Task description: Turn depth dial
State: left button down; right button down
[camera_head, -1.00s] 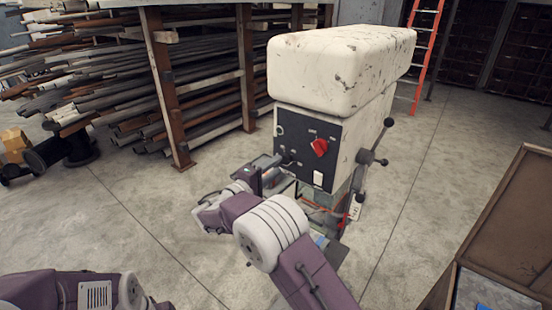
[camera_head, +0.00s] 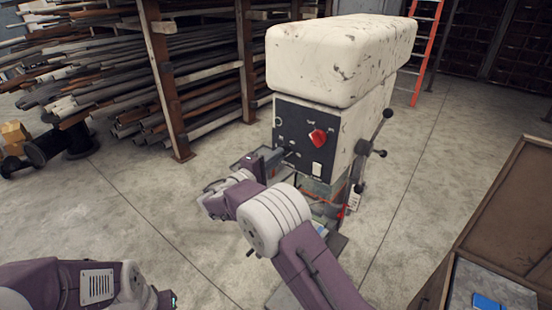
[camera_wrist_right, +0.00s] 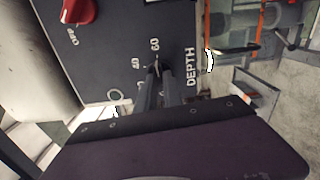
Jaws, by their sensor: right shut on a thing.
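The drill press has a white, worn head (camera_head: 335,60) and a dark control panel (camera_head: 290,118). The depth dial is at the panel's lower left, largely hidden by my right gripper (camera_head: 291,150). In the right wrist view the DEPTH label (camera_wrist_right: 191,67) and the scale numbers 40 and 60 show around the fingertips. There my right gripper (camera_wrist_right: 157,70) is shut on the depth dial, its fingers close together at the panel face. My left arm is at the lower left of the head view; only an edge of its gripper shows, its fingers out of frame.
A red knob (camera_head: 317,138) and a white switch (camera_head: 317,169) are right of my gripper on the panel. Feed handles (camera_head: 379,153) stick out on the machine's right. A pipe rack (camera_head: 165,80) stands behind left, a wooden crate (camera_head: 510,215) at right. The floor between is clear.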

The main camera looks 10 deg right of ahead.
jog(key=shift+r+n, duration=0.15)
jog(key=shift+n, duration=5.15)
jog(key=c, duration=1.5)
grip_release()
jog(key=shift+d, duration=0.2)
jog(key=b+v, duration=0.3)
jog(key=v, duration=0.6)
jog(key=shift+s+b, duration=0.1)
jog(key=shift+b, duration=0.25)
